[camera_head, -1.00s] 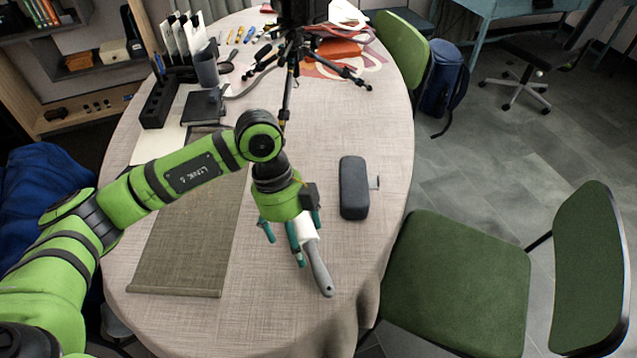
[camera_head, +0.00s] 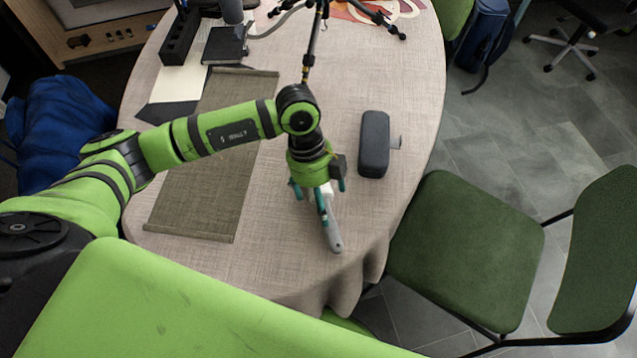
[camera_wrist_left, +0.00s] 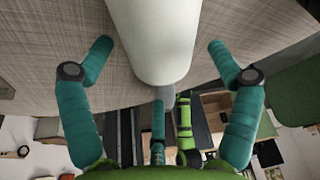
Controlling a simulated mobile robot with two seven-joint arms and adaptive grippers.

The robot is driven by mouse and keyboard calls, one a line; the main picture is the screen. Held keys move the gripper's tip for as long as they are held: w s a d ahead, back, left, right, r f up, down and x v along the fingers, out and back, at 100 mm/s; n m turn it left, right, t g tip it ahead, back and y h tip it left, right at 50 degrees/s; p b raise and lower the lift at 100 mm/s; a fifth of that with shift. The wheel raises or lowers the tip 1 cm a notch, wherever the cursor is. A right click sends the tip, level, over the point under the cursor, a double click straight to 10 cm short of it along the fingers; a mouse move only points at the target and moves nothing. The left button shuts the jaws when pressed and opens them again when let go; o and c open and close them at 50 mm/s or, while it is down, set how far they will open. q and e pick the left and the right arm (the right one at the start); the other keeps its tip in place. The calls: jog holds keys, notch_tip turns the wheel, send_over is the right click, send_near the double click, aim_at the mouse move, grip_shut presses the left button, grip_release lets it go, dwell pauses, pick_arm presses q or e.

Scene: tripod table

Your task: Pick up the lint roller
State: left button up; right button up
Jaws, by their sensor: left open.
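The lint roller, with a white roll and a grey handle (camera_head: 333,233), lies on the round table (camera_head: 285,265), its handle toward the near edge. My left gripper (camera_head: 318,203) is over the roll, teal fingers pointing down and hiding part of it. In the left wrist view the white roll (camera_wrist_left: 155,40) lies between the spread teal fingers (camera_wrist_left: 158,52), with gaps on both sides. The left gripper is open; whether the finger near the handle touches it I cannot tell. My right gripper is not in view.
A dark grey case (camera_head: 373,145) lies right of the gripper. A grey-brown mat (camera_head: 205,185) lies to the left. Tripod legs (camera_head: 312,50) stand behind the arm. A green chair (camera_head: 465,250) is at the right edge. The cloth near the front is clear.

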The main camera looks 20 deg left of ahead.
aim_at(326, 204)
pick_arm(q)
jog(key=c, duration=1.4)
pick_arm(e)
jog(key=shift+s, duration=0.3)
pick_arm(q)
jog(key=shift+r, duration=0.55)
notch_tip(326, 204, up, 3)
jog(key=shift+w+f+b, duration=0.1)
jog(key=shift+b, duration=0.25)
jog(key=s+d+r, duration=0.1)
jog(key=d+r, duration=0.1)
jog(key=d, duration=0.1)
jog(key=d+r+b, duration=0.1)
jog(key=d+r, duration=0.1)
jog(key=d, duration=0.2)
jog(key=s+d+r, duration=0.1)
jog(key=d+r, duration=0.2)
jog(key=d, duration=0.1)
jog(key=shift+s+d+r, duration=0.1)
jog(key=shift+s+d, duration=0.1)
jog(key=shift+s, duration=0.1)
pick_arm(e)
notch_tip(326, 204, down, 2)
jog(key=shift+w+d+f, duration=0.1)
